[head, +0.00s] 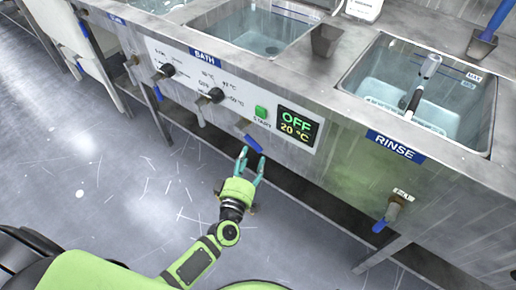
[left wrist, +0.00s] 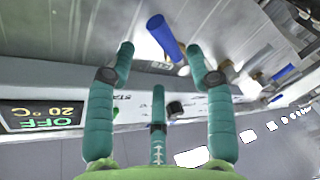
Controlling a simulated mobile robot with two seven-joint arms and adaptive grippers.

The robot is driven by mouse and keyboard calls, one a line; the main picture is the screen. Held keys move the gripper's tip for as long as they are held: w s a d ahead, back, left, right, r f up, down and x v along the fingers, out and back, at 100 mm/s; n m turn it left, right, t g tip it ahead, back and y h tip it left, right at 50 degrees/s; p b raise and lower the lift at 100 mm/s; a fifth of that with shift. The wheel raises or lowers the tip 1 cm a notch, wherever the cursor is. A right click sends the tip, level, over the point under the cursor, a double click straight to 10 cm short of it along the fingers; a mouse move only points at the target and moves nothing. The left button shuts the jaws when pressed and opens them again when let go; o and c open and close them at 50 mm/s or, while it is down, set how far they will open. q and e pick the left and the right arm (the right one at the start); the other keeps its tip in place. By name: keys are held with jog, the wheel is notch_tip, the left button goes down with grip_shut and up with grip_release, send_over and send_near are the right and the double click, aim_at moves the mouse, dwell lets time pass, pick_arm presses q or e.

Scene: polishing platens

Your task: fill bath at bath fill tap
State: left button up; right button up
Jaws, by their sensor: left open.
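The bath (head: 228,17) is a steel basin at the top of the head view, with pale bluish water low inside it. Its front panel has a display (head: 297,125) reading OFF and 20 °C. A blue tap lever (head: 248,138) sticks out low on this panel; I cannot read a label for it. My left gripper (head: 251,163) is open and empty just below the lever. In the left wrist view the blue lever (left wrist: 165,38) lies between and beyond the fingertips (left wrist: 160,52), apart from them. My right gripper is out of view.
A green start button (head: 261,111) and black knobs (head: 210,97) sit on the same panel. The rinse basin (head: 360,68) is on the right, with its own blue-handled valve (head: 387,215) below. The scratched grey floor (head: 110,190) is clear.

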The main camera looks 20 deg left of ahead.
aim_at(254, 146)
pick_arm(q)
jog(key=w, duration=0.7)
jog(key=shift+a+b, duration=0.25)
jog(key=shift+b, duration=0.15)
jog(key=shift+s, duration=0.1)
grip_shut()
